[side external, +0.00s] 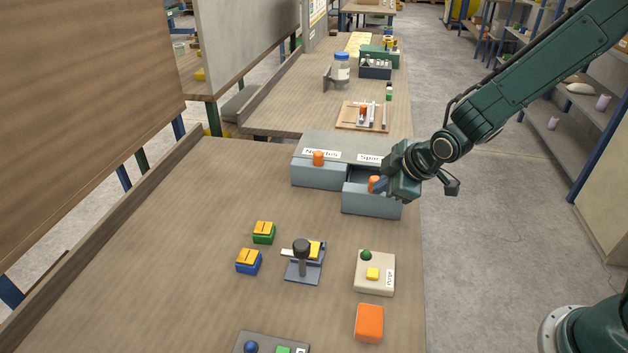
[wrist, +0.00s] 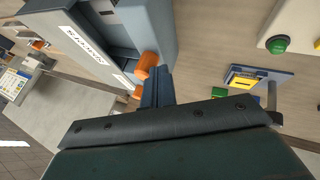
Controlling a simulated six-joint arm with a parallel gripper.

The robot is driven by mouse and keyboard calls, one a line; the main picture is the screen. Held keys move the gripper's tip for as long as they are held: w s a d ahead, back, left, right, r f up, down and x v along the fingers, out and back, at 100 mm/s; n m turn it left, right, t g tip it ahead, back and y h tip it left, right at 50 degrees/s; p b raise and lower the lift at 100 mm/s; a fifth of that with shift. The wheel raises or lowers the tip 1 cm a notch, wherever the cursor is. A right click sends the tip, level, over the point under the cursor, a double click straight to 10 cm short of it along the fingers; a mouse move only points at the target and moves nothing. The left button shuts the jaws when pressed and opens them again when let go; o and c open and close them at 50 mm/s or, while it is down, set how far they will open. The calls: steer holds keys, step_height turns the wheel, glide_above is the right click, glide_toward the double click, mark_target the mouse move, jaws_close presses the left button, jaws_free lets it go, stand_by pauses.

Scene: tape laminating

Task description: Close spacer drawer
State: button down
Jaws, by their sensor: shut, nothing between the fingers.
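The grey-blue drawer unit (side external: 345,146) stands on the bench. Its right drawer, the spacer drawer (side external: 368,203), is pulled out, with its inside partly showing behind the front. An orange knob (side external: 374,184) is on the spacer drawer's front; it shows in the wrist view (wrist: 147,62). The left drawer, labelled Nozzles (side external: 318,176), is flush and has its own orange knob (side external: 318,158). My gripper (side external: 381,186) is shut and empty, its dark blue fingers (wrist: 157,86) right beside the spacer drawer's knob. I cannot tell whether they touch it.
In front of the drawers are a small press (side external: 303,262), a green-and-yellow block (side external: 264,233), a blue-and-yellow block (side external: 249,262), a beige button box (side external: 375,273) and an orange block (side external: 369,323). The bench to the left is clear. The bench's right edge is close to the drawer unit.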

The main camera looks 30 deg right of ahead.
steer(key=w+d, duration=0.5)
steer(key=d, duration=0.1)
steer(key=shift+w, duration=0.35)
steer(key=s+a, duration=0.1)
steer(key=s, duration=0.1)
steer(key=s+a, duration=0.1)
steer(key=shift+s+a+r, duration=0.2)
steer(key=shift+s+a, duration=0.15)
steer(key=shift+s, duration=0.05)
steer(key=v, duration=0.9)
steer(key=shift+s+r, duration=0.2)
